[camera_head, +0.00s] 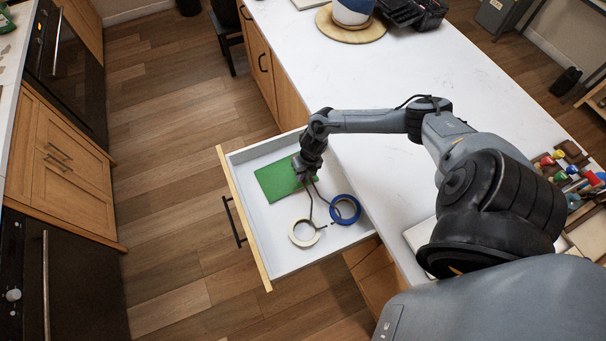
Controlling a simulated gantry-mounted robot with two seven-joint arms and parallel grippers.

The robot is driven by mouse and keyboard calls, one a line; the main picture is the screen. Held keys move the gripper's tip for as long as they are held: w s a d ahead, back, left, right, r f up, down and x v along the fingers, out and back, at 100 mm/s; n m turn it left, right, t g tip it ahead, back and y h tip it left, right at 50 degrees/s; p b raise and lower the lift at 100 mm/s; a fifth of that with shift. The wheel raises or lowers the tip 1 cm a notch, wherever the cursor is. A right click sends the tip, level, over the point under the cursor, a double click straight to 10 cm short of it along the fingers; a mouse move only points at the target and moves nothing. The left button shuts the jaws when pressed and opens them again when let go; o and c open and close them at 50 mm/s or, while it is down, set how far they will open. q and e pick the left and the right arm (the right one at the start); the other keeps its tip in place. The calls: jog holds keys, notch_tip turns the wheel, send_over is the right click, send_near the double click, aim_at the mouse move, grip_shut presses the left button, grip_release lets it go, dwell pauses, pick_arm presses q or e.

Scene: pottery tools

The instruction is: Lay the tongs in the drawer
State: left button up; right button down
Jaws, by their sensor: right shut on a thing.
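The drawer (238,167) stands open from the white counter, with a light wood front and a black handle. Thin dark tongs (312,203) extend down from my right gripper (308,178), with their lower ends over the drawer by the tape rolls. The right gripper is inside the drawer's outline, shut on the tongs, and the arm partly hides their upper end. I cannot tell whether the tongs touch the drawer floor. My left gripper is not in view.
In the drawer lie a green pad (278,180), a cream tape roll (303,233) and a blue tape roll (345,209). The white countertop (390,90) is mostly clear. A round wooden board (350,30) and colourful small tools (572,172) stand on it.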

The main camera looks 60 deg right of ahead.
jog(key=shift+f, duration=0.35)
jog(key=c, duration=1.2)
grip_release()
